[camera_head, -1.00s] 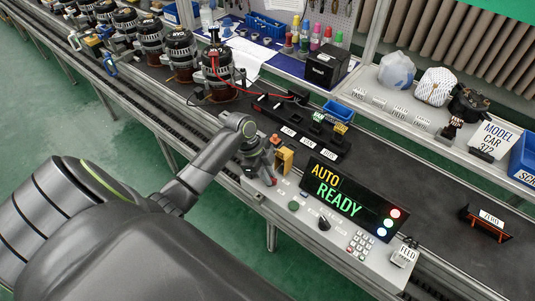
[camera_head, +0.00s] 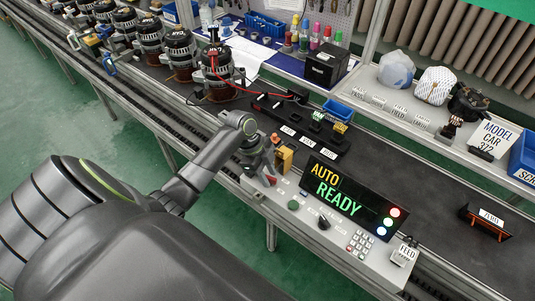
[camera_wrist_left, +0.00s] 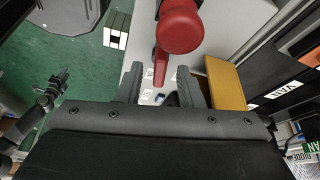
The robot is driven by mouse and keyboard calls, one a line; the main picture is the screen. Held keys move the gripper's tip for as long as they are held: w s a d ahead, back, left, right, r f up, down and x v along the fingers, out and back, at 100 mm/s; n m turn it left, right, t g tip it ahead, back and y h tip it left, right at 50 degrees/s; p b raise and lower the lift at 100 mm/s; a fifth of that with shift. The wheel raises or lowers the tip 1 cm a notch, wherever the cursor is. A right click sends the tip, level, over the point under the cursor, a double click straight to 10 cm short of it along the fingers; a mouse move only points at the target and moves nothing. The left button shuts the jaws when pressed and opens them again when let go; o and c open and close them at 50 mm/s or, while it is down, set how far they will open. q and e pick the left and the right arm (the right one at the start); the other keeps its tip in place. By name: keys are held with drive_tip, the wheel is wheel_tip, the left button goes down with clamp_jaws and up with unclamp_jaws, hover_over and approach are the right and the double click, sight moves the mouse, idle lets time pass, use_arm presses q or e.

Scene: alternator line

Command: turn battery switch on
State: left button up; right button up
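The battery switch appears in the left wrist view as a round red knob (camera_wrist_left: 181,27) with a narrow red lever (camera_wrist_left: 160,66) below it. In the head view only a small red bit (camera_head: 271,180) shows beside my gripper, at the left end of the control panel. My left gripper (camera_head: 264,168) is low over that end of the panel. In the left wrist view its two fingers (camera_wrist_left: 160,82) are apart, with the red lever in line with the gap. I cannot tell whether they touch it. A small dark gripper, apparently my right one (camera_wrist_left: 57,84), shows at the left, its fingers unclear.
A yellow-brown block (camera_head: 285,159) stands close beside my left gripper. The display (camera_head: 342,190) reads AUTO READY; a black knob (camera_head: 323,223) and keypad (camera_head: 360,242) lie below it. An alternator (camera_head: 217,72) with red and black leads stands behind on the conveyor.

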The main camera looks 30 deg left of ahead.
use_arm(q)
drive_tip(key=shift+r, duration=0.1)
drive_tip(key=b+v, duration=0.1)
drive_tip(key=v, duration=1.6)
drive_tip(key=shift+o, duration=0.3)
